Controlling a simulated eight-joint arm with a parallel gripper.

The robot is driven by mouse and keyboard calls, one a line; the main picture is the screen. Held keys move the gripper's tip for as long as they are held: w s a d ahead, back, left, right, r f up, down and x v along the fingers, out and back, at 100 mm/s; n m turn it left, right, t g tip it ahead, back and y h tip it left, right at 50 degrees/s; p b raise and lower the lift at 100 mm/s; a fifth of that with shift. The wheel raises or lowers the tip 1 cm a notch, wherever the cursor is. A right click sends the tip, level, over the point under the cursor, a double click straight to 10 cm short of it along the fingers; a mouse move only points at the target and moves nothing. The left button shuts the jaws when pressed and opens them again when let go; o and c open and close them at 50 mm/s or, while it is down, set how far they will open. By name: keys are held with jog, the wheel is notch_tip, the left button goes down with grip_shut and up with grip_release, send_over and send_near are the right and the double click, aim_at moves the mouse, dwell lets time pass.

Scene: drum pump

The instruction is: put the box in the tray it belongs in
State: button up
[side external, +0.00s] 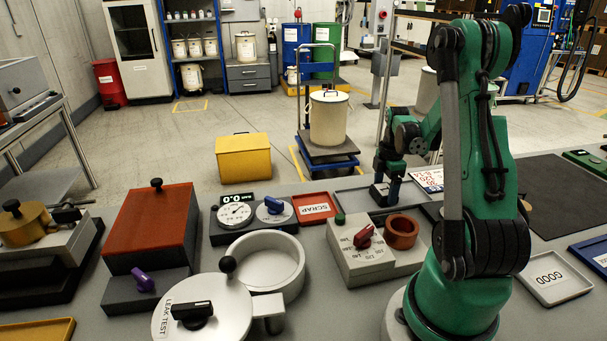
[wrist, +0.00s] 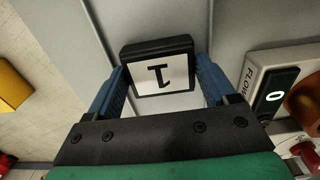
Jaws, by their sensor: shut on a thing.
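The box (wrist: 160,66) is a small black block with a white face that carries a dark mark like a 1 or a turned L. In the wrist view it sits between the two blue fingers of my gripper (wrist: 162,88), which is shut on it. In the side view my gripper (side external: 384,192) is low at the back of the bench, near a grey tray (side external: 348,197). Whether the box touches anything below cannot be told. A red tray marked SCRAP (side external: 316,209) lies to its left, and a pale tray marked GOOD (side external: 553,279) lies at the right.
A blue-edged tray (side external: 577,250) is at the far right and a yellow tray (side external: 38,330) at the front left. A dial block (side external: 372,262) with a copper ring, a gauge unit (side external: 236,214) and a leak-test pot (side external: 204,308) crowd the middle. A FLOW display (wrist: 268,93) is close beside my gripper.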

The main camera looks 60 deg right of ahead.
aim_at(385, 190)
jog(key=o, duration=1.1)
jog(key=shift+o, duration=0.2)
jog(key=shift+r, duration=4)
jog(key=w+a+r+m+t+h, duration=0.1)
jog(key=w+a+r+m+t, duration=0.1)
jog(key=w+a, duration=0.35)
jog(key=w+a+r+m+t+h, duration=0.1)
jog(key=w+a+r+m, duration=0.15)
jog(key=a, duration=0.65)
jog(key=a+m+t+y, duration=0.2)
jog(key=a+m+t, duration=0.2)
jog(key=a, duration=1)
jog(key=shift+w, duration=0.2)
